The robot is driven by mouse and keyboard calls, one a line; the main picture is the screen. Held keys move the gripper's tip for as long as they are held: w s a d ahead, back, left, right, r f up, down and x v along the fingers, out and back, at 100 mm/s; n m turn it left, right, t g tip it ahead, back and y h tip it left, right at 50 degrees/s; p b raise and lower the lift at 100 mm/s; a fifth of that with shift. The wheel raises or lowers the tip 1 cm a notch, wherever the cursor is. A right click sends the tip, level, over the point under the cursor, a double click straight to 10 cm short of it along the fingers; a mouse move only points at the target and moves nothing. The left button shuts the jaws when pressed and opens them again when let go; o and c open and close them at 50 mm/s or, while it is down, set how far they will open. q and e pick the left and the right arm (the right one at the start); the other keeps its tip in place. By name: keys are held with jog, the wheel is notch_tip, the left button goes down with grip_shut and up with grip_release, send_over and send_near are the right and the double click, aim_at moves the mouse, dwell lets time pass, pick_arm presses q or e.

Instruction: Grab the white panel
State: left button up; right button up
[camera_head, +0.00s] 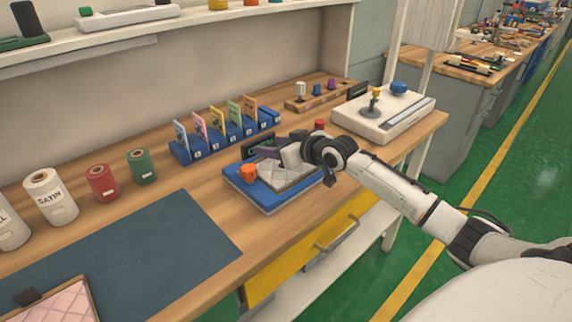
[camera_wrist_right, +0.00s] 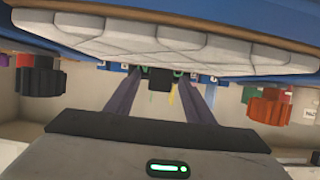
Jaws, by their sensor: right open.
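The white quilted panel (camera_head: 290,175) lies on a blue tray (camera_head: 262,192) on the wooden bench. Its quilted surface fills the upper part of the right wrist view (camera_wrist_right: 190,42). My left gripper is not in view.
An orange knob (camera_head: 248,173) sits on the tray's left part. Behind stand blue card holders (camera_head: 228,135); a white scale-like device (camera_head: 385,115) is to the right. Spools (camera_head: 103,183) and a dark mat (camera_head: 130,245) are left. A pink quilted piece (camera_head: 62,304) lies at the front left.

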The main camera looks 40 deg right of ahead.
jog(key=shift+w+f, duration=0.2)
jog(key=shift+w, duration=0.25)
grip_shut()
